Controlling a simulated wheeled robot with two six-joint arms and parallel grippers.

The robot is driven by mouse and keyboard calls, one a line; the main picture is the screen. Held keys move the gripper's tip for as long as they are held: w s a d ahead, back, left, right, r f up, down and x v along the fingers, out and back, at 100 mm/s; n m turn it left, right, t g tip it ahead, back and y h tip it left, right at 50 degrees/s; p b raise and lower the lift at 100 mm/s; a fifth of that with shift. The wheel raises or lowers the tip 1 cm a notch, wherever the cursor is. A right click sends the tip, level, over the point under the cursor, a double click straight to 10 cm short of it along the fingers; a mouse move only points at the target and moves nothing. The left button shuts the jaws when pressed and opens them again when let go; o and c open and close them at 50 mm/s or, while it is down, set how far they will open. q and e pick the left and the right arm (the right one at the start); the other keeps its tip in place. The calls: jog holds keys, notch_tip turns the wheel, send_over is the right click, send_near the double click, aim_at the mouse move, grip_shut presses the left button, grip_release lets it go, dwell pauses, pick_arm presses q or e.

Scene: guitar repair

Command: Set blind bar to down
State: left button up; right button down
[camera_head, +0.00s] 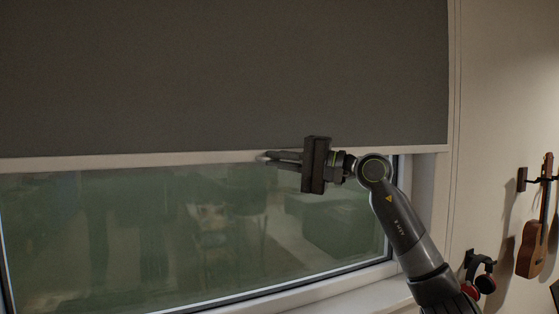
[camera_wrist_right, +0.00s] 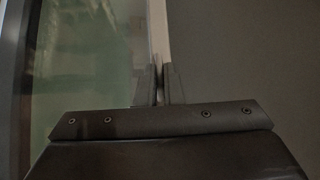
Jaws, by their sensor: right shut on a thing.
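A grey roller blind (camera_head: 225,75) covers the upper part of the window. Its pale blind bar (camera_head: 130,160) runs across the bottom edge, with glass showing below it. My right gripper (camera_head: 268,157) is shut on the bar, right of the middle of its visible length. In the right wrist view, the blind bar (camera_wrist_right: 159,30) runs up from between the two fingers of the right gripper (camera_wrist_right: 160,88), with the grey blind on its right and the glass on its left. My left gripper is in neither view.
The window glass (camera_head: 130,240) shows below the bar, above a pale sill (camera_head: 365,299). On the right wall hang a ukulele (camera_head: 533,245) and red-and-black headphones (camera_head: 482,280). The space in front of the glass left of my arm is clear.

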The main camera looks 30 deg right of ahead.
pick_arm(q)
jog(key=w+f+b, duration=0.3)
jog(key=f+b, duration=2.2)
jog(key=b, duration=0.3)
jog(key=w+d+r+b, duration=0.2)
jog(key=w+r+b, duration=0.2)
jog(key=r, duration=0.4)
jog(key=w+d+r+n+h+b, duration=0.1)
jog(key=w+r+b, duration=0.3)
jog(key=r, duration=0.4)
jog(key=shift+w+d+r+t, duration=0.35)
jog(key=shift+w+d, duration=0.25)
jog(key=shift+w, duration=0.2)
pick_arm(e)
notch_tip(320, 180, down, 44)
jog(key=c, duration=1.6)
grip_release()
